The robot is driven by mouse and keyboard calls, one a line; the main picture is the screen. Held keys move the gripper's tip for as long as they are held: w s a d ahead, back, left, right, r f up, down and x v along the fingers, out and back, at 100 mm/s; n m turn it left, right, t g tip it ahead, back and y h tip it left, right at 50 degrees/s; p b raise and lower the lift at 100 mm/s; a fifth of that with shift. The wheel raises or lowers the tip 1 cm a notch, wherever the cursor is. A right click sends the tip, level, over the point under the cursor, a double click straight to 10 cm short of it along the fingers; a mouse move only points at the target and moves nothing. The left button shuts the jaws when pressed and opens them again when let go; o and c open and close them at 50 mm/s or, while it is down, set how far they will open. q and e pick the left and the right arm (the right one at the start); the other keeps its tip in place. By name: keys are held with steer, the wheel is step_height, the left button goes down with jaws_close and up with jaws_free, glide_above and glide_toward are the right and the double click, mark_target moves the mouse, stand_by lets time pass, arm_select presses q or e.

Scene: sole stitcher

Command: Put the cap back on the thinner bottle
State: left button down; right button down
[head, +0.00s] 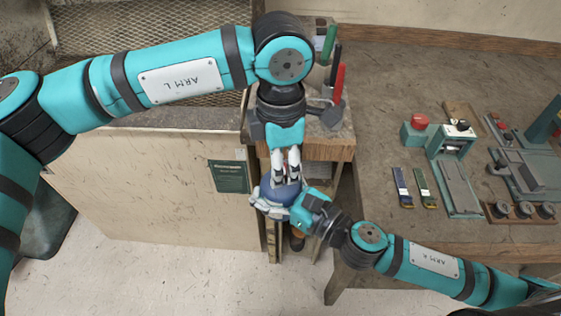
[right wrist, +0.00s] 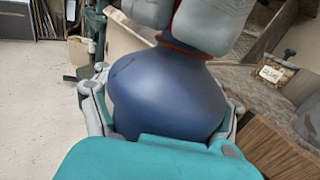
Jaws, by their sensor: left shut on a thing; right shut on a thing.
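The thinner bottle (head: 289,192) is a rounded blue bottle, held in the air beside the wooden cabinet in the head view. It fills the middle of the right wrist view (right wrist: 165,92). My right gripper (head: 273,204) is shut around its wide body, one finger on each side. My left gripper (head: 286,178) is above, its pale fingers pointing down at the bottle's neck. In the right wrist view these fingers (right wrist: 183,20) are closed at the top of the neck, and a red edge shows just below them. The cap itself is mostly hidden between the fingers.
A wooden panel (head: 150,185) stands left of the bottle. A small cabinet top (head: 335,145) with red- and green-handled tools is behind my left gripper. The workbench (head: 400,110) on the right holds a red-button device (head: 417,127), clamps and fixtures.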

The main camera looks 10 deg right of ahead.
arm_select(q)
steer(key=m, duration=0.4)
steer(key=shift+m, duration=0.3)
steer(key=m, duration=0.8)
steer(key=shift+w+m, duration=0.1)
steer(key=shift+m, duration=0.2)
steer(key=m, duration=0.4)
steer(key=c, duration=0.9)
jaws_free()
step_height(320, 180, up, 12)
